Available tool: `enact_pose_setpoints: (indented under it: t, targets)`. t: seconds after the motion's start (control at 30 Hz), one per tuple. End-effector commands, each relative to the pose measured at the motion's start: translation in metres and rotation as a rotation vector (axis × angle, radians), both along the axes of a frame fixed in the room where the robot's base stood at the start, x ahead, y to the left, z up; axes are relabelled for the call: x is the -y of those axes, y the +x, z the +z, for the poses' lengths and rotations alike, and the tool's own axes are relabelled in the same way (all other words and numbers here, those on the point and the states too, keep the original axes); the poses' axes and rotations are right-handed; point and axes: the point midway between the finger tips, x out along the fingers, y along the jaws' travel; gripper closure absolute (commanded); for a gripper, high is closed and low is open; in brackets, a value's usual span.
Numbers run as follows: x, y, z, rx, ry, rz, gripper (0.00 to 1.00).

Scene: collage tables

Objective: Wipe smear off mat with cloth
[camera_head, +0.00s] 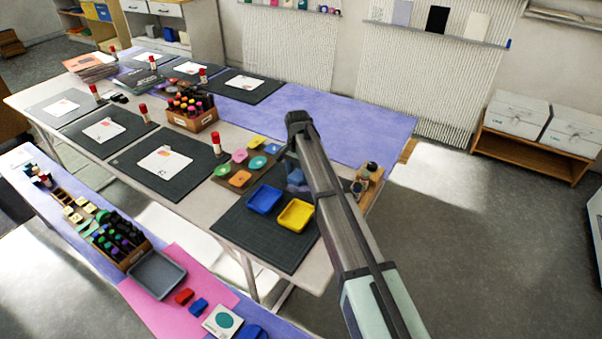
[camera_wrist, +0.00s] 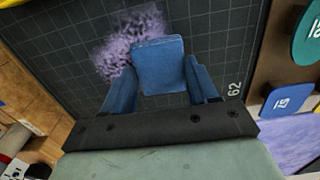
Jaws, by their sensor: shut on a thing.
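My gripper (camera_wrist: 161,72) is shut on a folded blue cloth (camera_wrist: 160,60), held between its two blue fingers in the wrist view. The purple speckled smear (camera_wrist: 118,48) lies on the dark gridded mat (camera_wrist: 228,40), just beyond and left of the cloth. The cloth overlaps the smear's right part in the picture. I cannot tell whether the cloth touches the mat. In the head view my gripper (camera_head: 295,172) is over the right end of the long table, and a bit of blue shows under it.
A blue tray (camera_head: 264,199) and a yellow tray (camera_head: 296,215) stand on the near-right dark mat (camera_head: 262,245). A palette of coloured pieces (camera_head: 240,178) lies left of my gripper. Small jars on a wooden holder (camera_head: 368,182) stand at the right.

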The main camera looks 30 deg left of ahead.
Motion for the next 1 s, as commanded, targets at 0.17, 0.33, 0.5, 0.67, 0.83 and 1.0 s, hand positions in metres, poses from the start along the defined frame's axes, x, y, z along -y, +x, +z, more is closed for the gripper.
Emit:
enact_pose_setpoints:
  t: [0.17,0.33,0.5,0.67,0.83,1.0]
  targets:
    - [-0.008,0.000,0.000,0.000,0.000,0.001,0.71]
    - [-0.019,0.000,0.000,0.000,-0.001,0.001,0.71]
    - [-0.025,0.000,0.001,0.000,-0.001,0.000,0.71]
    - [-0.025,-0.004,0.000,0.000,-0.001,0.000,0.71]
    - [-0.024,-0.013,-0.001,0.000,-0.001,0.000,0.71]
    - [-0.023,-0.017,-0.001,0.000,-0.001,0.000,0.71]
